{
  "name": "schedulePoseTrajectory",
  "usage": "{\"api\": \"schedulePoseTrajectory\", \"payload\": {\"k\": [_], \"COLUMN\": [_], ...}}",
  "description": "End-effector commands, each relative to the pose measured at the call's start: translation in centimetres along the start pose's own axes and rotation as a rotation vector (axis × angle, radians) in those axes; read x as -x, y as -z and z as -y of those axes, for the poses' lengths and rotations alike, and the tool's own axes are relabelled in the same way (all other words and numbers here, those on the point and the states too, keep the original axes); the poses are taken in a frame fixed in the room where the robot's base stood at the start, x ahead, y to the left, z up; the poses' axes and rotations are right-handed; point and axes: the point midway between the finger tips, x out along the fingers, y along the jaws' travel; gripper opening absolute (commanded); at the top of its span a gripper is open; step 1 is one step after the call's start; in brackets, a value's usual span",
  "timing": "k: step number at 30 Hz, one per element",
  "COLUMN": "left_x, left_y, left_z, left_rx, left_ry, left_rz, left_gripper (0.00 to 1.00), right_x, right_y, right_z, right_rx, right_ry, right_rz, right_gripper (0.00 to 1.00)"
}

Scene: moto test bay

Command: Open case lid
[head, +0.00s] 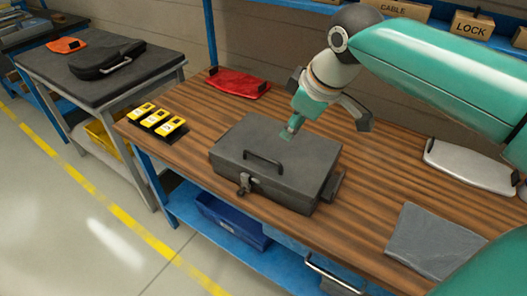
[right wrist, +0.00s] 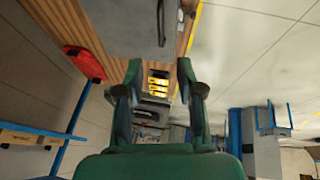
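The grey case (head: 290,155) stands on the wooden workbench with its lid shut. A dark handle (head: 263,158) lies on the lid, and a latch (head: 244,183) shows on the front face. My right gripper (head: 325,125) is above the far part of the lid, its fingers spread apart. In the right wrist view the two fingers (right wrist: 157,72) are open with nothing between them. The case's grey surface (right wrist: 133,28) and dark handle (right wrist: 161,22) show at the top of that view. I cannot tell whether a fingertip touches the lid. My left gripper is out of view.
Several yellow items (head: 157,121) sit left of the case on the workbench (head: 190,150). A side table (head: 150,70) holds a black bag (head: 108,60).

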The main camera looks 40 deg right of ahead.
Motion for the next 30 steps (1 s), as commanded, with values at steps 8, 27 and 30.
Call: {"api": "schedulePoseTrajectory", "payload": {"k": [8, 27, 30], "left_x": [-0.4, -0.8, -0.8], "left_y": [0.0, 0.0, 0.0], "left_z": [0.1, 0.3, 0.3], "left_rx": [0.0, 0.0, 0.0], "left_ry": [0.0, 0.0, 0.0], "left_rz": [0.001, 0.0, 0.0], "left_gripper": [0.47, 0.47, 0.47], "right_x": [-4.1, -15.9, -16.5], "right_y": [0.3, 0.7, 0.7], "right_z": [0.3, 0.5, 0.5], "right_rx": [0.01, 0.015, 0.014], "right_ry": [0.008, 0.009, 0.008], "right_rz": [0.005, 0.001, -0.001], "right_gripper": [0.37, 0.37, 0.37]}}
